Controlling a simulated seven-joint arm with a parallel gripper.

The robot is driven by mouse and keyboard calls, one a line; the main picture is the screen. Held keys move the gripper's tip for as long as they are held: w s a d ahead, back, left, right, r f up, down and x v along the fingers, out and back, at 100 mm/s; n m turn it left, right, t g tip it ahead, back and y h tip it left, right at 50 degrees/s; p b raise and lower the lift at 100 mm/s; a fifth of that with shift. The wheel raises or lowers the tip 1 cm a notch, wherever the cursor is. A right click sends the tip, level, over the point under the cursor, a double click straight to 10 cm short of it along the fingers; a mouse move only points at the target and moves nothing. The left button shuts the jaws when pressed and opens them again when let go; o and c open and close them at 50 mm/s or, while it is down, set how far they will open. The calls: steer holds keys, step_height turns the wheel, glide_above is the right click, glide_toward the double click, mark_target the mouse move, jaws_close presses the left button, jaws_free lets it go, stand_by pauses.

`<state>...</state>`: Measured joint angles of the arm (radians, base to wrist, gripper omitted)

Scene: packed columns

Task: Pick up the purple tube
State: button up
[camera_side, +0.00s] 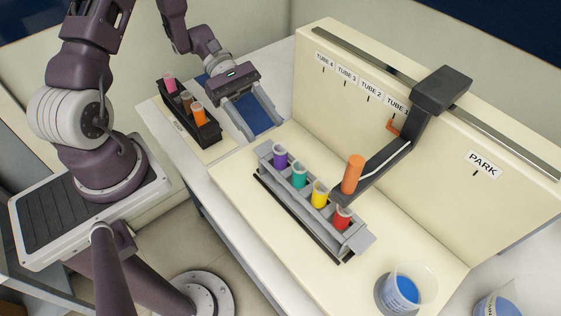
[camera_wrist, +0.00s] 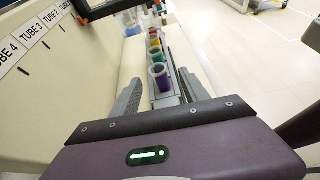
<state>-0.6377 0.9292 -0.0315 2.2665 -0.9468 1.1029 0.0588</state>
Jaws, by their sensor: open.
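Teal (camera_side: 299,178), yellow (camera_side: 320,195) and red (camera_side: 342,218) tubes share the rack. A black rack (camera_side: 185,118) holds three tubes. A cup with blue (camera_side: 405,289) stands at front right.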

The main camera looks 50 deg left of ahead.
mark_target(280, 147)
steer(key=shift+f+n, duration=0.3)
steer(key=shift+f, duration=0.1)
steer(key=x, duration=0.7)
steer(key=shift+w+r, duration=0.2)
jaws_close()
